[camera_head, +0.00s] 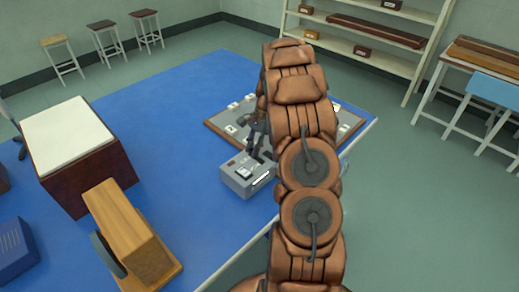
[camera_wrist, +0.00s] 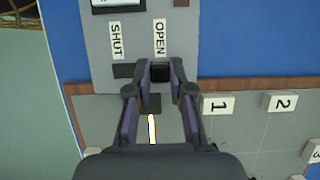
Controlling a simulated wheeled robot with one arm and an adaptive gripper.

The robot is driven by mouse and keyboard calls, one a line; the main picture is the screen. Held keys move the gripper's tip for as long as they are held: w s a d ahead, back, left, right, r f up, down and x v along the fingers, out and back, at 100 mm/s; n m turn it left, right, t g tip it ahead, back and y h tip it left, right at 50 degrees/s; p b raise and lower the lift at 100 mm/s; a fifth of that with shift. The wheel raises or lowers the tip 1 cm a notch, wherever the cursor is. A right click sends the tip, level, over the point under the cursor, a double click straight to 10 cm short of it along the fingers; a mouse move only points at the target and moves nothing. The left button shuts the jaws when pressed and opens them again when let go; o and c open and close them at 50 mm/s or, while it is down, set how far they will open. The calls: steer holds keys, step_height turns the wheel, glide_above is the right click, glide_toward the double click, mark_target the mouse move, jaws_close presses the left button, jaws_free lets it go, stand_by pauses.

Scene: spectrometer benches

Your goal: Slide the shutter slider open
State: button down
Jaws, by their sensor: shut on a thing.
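The grey shutter box (camera_head: 240,183) stands on the blue table at the edge of a grey board. In the wrist view its face (camera_wrist: 95,55) carries the labels SHUT (camera_wrist: 115,40) and OPEN (camera_wrist: 160,38), with a dark slot (camera_wrist: 122,71) below SHUT. The black slider knob (camera_wrist: 161,73) sits below OPEN, between my fingertips. My gripper (camera_wrist: 160,70) is shut on this knob. In the head view my gripper (camera_head: 258,140) reaches down to the box, and my arm hides part of the board behind it.
The grey board (camera_head: 213,124) with a brown rim has numbered white tags, 1 (camera_wrist: 217,105) and 2 (camera_wrist: 281,101) among them. A bright strip (camera_wrist: 152,130) shows between my fingers. A wooden instrument (camera_head: 125,230) and a white-topped box (camera_head: 68,135) stand left. Blue tabletop (camera_head: 180,120) is clear between.

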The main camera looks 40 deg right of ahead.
steer(key=shift+w, duration=0.2)
steer(key=c, duration=1)
jaws_free()
steer(key=shift+c, duration=0.2)
steer(key=v, duration=1.2)
steer(key=shift+a, duration=0.1)
